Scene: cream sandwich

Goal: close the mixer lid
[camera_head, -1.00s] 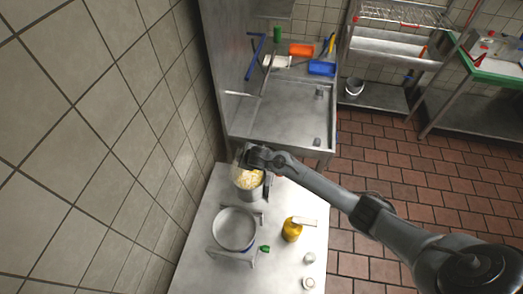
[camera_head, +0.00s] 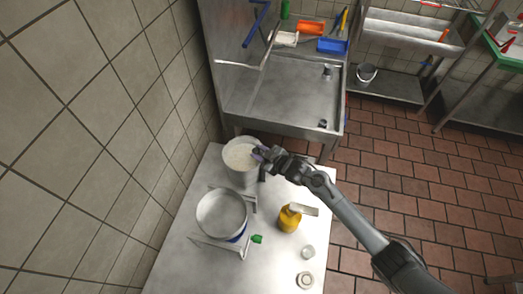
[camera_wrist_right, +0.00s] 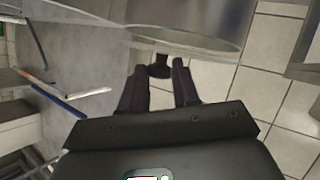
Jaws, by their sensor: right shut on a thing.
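The mixer (camera_head: 242,176) is a grey metal pot at the back of the white table. Its round top looks pale and cloudy, with the contents not clear. My right gripper (camera_head: 261,153) is at the right edge of that top. In the right wrist view its fingers (camera_wrist_right: 161,82) are shut around a dark knob, just beneath a clear, round-rimmed piece that looks like the mixer lid (camera_wrist_right: 190,35). I cannot tell whether the lid sits fully flat on the pot. My left gripper is not in view.
A yellow bottle (camera_head: 289,219) and small jars (camera_head: 307,251) stand to the right. A steel sink counter (camera_head: 285,95) is behind; the tiled wall (camera_head: 110,150) is close on the left.

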